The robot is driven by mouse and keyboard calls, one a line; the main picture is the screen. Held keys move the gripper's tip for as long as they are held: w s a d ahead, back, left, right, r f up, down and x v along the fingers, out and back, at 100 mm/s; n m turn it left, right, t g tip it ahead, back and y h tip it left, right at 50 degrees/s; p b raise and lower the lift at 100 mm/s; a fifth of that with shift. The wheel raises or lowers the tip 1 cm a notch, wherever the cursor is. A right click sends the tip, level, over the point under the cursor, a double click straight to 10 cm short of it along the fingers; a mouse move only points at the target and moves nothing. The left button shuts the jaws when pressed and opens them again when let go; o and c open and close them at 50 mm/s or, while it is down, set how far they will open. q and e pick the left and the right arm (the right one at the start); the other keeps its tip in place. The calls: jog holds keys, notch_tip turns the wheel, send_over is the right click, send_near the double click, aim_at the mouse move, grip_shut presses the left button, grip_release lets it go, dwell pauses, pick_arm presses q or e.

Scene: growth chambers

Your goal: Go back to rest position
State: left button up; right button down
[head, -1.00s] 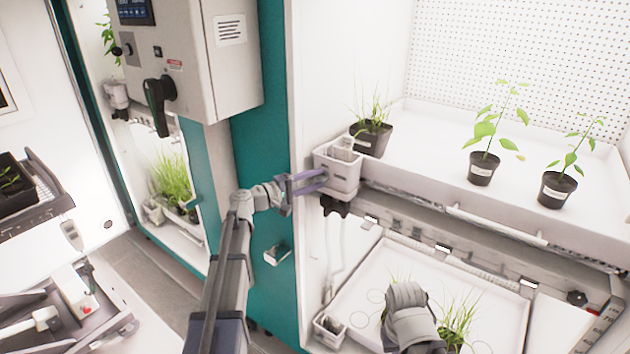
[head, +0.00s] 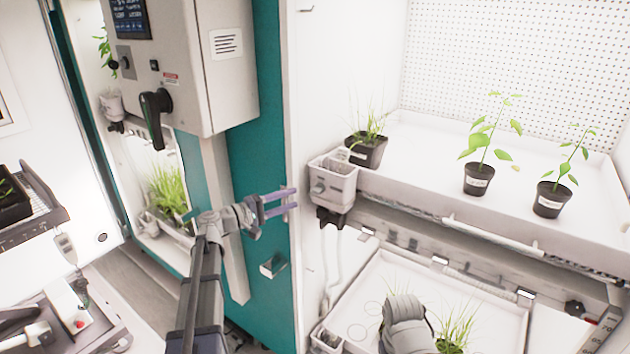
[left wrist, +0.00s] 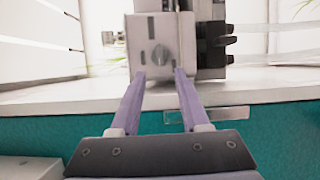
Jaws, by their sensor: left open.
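My left gripper (head: 292,203) is open and empty in the head view. It is in front of the teal chamber edge, to the left of the white holder box (head: 333,184) on the shelf's front corner. My right arm shows as a grey wrist part (head: 408,325) at the bottom of the head view, over the lower tray. Its fingers are hidden.
Potted plants (head: 479,179) stand on the upper white shelf. The lower tray (head: 362,287) holds grassy plants (head: 459,328). A control box with a black handle (head: 156,105) juts out at upper left. A teal cabinet handle (head: 273,265) is below my left gripper. A cart (head: 75,315) stands at lower left.

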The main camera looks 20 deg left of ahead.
pick_arm(q)
jog(key=s+d+f+m+g+y, duration=0.1)
jog(key=s+d+f+m+g, duration=0.2)
jog(key=s+d+f, duration=0.35)
jog(key=s+d+f+m+g+y, duration=0.1)
jog(key=s+d+f+m+g, duration=0.2)
jog(key=d, duration=0.6)
jog(key=s+d+f+m+g+y, duration=0.1)
jog(key=s+d+f+m+g, duration=0.1)
jog(key=s+d+f+g, duration=0.45)
jog(key=s+f+m+y, duration=0.2)
jog(key=s+f+y, duration=0.1)
jog(key=s+y, duration=0.2)
jog(key=s+d+f+m+y, duration=0.1)
jog(key=s+f+m+y, duration=0.2)
jog(key=s, duration=0.6)
jog(key=g+y, duration=0.1)
jog(key=y, duration=0.1)
jog(key=shift+d+y, duration=0.15)
jog(key=shift+y, duration=0.15)
